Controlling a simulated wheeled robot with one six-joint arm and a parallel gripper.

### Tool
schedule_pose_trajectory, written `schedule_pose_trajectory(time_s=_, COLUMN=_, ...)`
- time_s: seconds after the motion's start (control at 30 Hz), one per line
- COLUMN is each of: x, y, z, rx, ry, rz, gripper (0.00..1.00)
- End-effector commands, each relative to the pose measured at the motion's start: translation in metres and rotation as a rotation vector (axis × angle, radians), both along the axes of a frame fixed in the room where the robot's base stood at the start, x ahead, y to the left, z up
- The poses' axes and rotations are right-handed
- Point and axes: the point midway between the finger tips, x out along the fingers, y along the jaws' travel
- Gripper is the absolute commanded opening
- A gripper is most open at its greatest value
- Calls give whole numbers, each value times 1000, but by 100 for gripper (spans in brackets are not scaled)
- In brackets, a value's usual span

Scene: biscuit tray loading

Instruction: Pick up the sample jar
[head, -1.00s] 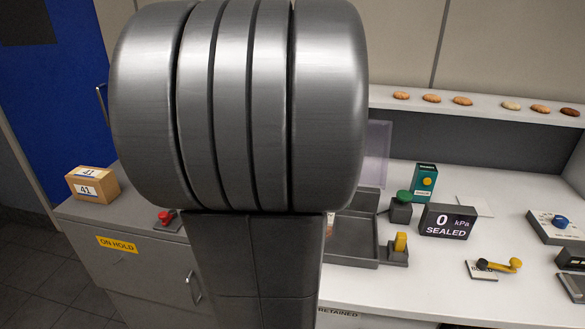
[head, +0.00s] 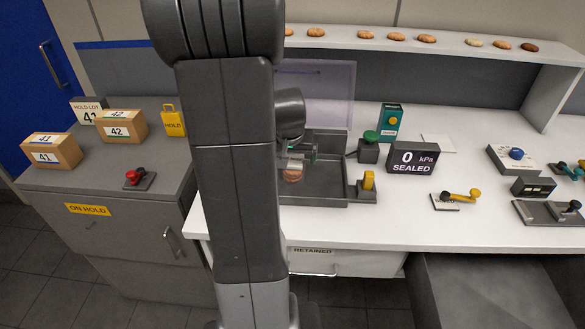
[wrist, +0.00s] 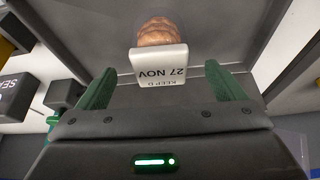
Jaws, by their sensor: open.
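The sample jar shows in the wrist view as a white label (wrist: 158,66) reading "27 NOV", upside down, with a stack of brown biscuits (wrist: 157,31) behind it. In the head view its brown contents (head: 292,175) show low in the grey tray (head: 318,198), partly hidden by my arm and gripper. My gripper (wrist: 160,70) is open, with its green fingers on either side of the label and gaps on both sides. In the head view my gripper (head: 299,157) is just above the jar. I cannot tell how deep the fingers reach around it.
A clear upright panel (head: 320,90) stands behind the tray. A yellow-handled switch (head: 367,184), a green-knobbed device (head: 369,148) and a "0 kPa SEALED" display (head: 413,160) stand to its right. Cartons (head: 52,151) and a red-knobbed device (head: 138,178) sit on the left cabinet.

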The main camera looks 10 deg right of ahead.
Motion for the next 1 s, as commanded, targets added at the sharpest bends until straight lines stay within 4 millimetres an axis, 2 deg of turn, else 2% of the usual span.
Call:
schedule_pose_trajectory(time_s=0.23, x=9, y=-3, z=-27, rx=0, ry=4, rz=0, gripper=90)
schedule_pose_trajectory(time_s=0.57, x=12, y=-4, z=-32, rx=0, ry=1, rz=0, gripper=90)
schedule_pose_trajectory(time_s=0.6, x=12, y=-4, z=-32, rx=0, ry=0, rz=0, gripper=88)
schedule_pose_trajectory(time_s=0.67, x=12, y=-4, z=-32, rx=0, ry=0, rz=0, gripper=76)
schedule_pose_trajectory(time_s=0.83, x=12, y=-4, z=-32, rx=0, ry=0, rz=0, gripper=43)
schedule_pose_trajectory(time_s=0.87, x=12, y=-4, z=-32, rx=0, ry=0, rz=0, gripper=40)
schedule_pose_trajectory(time_s=1.0, x=12, y=-4, z=-32, rx=0, ry=0, rz=0, gripper=40)
